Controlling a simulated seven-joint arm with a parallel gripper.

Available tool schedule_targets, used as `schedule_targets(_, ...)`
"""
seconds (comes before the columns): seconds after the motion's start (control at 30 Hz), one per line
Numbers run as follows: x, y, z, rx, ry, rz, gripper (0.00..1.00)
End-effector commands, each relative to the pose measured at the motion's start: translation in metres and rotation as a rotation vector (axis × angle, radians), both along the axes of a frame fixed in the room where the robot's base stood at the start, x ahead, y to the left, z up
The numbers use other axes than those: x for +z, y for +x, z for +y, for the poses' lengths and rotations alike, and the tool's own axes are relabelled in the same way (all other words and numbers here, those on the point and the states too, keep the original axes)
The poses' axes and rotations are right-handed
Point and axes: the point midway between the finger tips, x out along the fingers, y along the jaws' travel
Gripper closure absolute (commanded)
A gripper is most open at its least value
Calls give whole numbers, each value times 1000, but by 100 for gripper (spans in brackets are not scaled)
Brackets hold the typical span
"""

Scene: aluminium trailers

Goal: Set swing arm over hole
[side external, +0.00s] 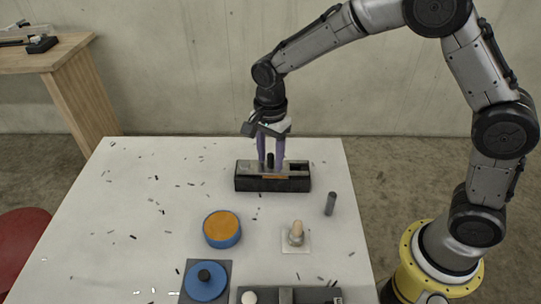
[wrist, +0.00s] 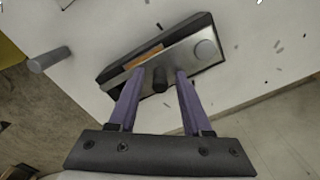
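A black box (side external: 272,184) with a silver top stands near the back of the white table. A dark upright knob (side external: 270,160) rises from its top and also shows in the wrist view (wrist: 160,78). The silver top plate (wrist: 180,58), which may be the swing arm, has a round disc (wrist: 205,49) near one end. A dark opening (side external: 298,167) shows at the box's right end in the side view; I cannot tell its depth. My gripper (side external: 271,164) points down with its purple fingers on either side of the knob. In the wrist view (wrist: 160,72) gaps show between knob and fingers.
A grey cylinder (side external: 331,203) stands right of the box. A blue-orange round container (side external: 222,229), a peg on a white plate (side external: 297,236) and a blue knobbed disc (side external: 205,281) are nearer the front. Small dark bits lie scattered. The left table area is otherwise clear.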

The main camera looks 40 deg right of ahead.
Motion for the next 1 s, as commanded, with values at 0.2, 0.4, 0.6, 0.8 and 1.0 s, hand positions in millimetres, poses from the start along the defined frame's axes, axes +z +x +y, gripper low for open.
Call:
schedule_targets(0.2, -1, 0, 0, 1, -1, 2, 48)
schedule_targets(0.4, 7, 0, 0, 1, -1, 0, 48)
schedule_targets(0.6, 41, 1, 0, 1, 1, -5, 48)
schedule_targets(0.8, 86, 1, 0, 1, 1, -5, 48)
schedule_targets(1.0, 119, 0, 0, 1, 0, -2, 48)
